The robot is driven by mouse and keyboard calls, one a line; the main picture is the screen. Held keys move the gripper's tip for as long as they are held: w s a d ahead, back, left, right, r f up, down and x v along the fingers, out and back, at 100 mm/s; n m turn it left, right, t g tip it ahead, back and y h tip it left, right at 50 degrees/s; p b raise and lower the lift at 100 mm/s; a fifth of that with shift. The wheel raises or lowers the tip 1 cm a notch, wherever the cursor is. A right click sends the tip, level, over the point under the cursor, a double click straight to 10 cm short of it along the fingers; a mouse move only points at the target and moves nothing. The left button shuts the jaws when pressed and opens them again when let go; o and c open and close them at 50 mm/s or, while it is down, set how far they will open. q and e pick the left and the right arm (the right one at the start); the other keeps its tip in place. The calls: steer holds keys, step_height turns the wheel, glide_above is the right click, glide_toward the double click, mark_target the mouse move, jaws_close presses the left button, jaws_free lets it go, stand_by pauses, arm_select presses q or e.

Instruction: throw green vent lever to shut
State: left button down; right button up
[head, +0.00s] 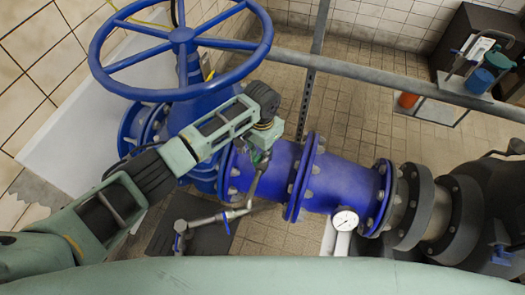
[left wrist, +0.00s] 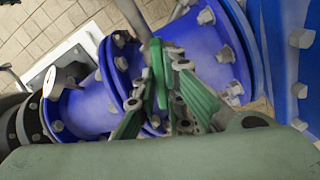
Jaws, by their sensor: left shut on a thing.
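The green vent lever (left wrist: 158,75) shows in the left wrist view as a bright green strip between my fingers, in front of the blue pipe. In the head view only a bit of green shows by the top of the thin grey vent pipe (head: 254,186), mostly hidden by my gripper. My left gripper (head: 264,150) comes in from the left over the blue pipe (head: 335,185). In the left wrist view its fingers (left wrist: 164,110) are closed around the lever. The lever's exact angle is hard to tell. My right gripper is in neither view.
A large blue handwheel (head: 182,36) stands close behind my left arm. A white pressure gauge (head: 345,219) sits in front of the pipe. A grey rail (head: 390,80) crosses behind. A small tap with a blue handle (head: 227,220) branches off the vent pipe. Open tiled floor lies beyond.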

arm_select(q)
steer(key=m+p, duration=0.1)
steer(key=m, duration=0.2)
steer(key=shift+r, duration=0.1)
steer(key=m, duration=0.3)
steer(key=shift+w+m+h, duration=0.1)
steer(key=shift+m+h, duration=0.2)
steer(key=m, duration=0.3)
steer(key=shift+m+g, duration=0.3)
steer(key=shift+g, duration=0.1)
steer(key=shift+m+b, duration=0.5)
steer(key=shift+m, duration=1.4)
steer(key=c, duration=1.8)
jaws_free()
